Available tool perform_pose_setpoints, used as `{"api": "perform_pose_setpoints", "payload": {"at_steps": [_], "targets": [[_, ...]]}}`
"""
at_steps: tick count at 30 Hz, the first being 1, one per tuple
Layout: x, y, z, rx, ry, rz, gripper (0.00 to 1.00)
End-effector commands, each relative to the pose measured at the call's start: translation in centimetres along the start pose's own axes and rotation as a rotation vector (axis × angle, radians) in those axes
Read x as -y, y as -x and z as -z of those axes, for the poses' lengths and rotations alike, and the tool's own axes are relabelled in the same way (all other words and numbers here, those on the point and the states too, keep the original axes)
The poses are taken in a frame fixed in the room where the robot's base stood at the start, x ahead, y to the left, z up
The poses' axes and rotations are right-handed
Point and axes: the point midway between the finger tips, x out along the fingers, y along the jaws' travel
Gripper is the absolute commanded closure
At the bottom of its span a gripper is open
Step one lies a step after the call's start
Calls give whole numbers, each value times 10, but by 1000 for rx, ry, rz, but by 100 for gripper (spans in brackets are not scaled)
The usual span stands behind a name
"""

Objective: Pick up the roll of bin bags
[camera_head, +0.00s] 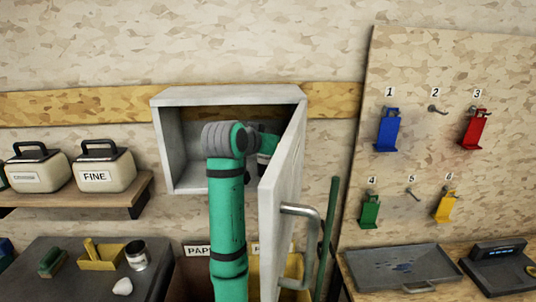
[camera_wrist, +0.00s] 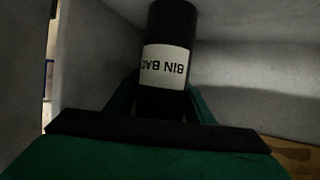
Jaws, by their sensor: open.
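The roll of bin bags (camera_wrist: 168,25) is a black cylinder with a white label reading "BIN BA…", upside down in the wrist view. It is inside the grey wall cabinet (camera_head: 228,96). My gripper (camera_wrist: 160,98) is open, with its green fingers on either side of the roll's near end. I cannot tell whether either finger touches it. In the head view my arm reaches into the cabinet, and the arm and the open cabinet door (camera_head: 282,185) hide the roll and fingertips.
The door stands open toward me, close to my arm's right, with a metal handle (camera_head: 317,225). Cabinet walls surround the gripper closely. A shelf (camera_head: 125,196) with canisters is left; a board (camera_head: 420,60) with numbered hooks is right. Labelled bins (camera_head: 190,275) stand below.

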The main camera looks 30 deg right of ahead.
Motion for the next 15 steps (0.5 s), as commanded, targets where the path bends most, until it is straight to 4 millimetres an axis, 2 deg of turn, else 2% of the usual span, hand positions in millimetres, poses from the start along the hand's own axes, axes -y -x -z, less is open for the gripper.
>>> {"api": "perform_pose_setpoints", "payload": {"at_steps": [7,8,12,15], "targets": [[1,-2,0,0,1,2,52],[1,-2,0,0,1,2,54],[1,-2,0,0,1,2,86],[1,-1,0,-1,0,2,86]]}}
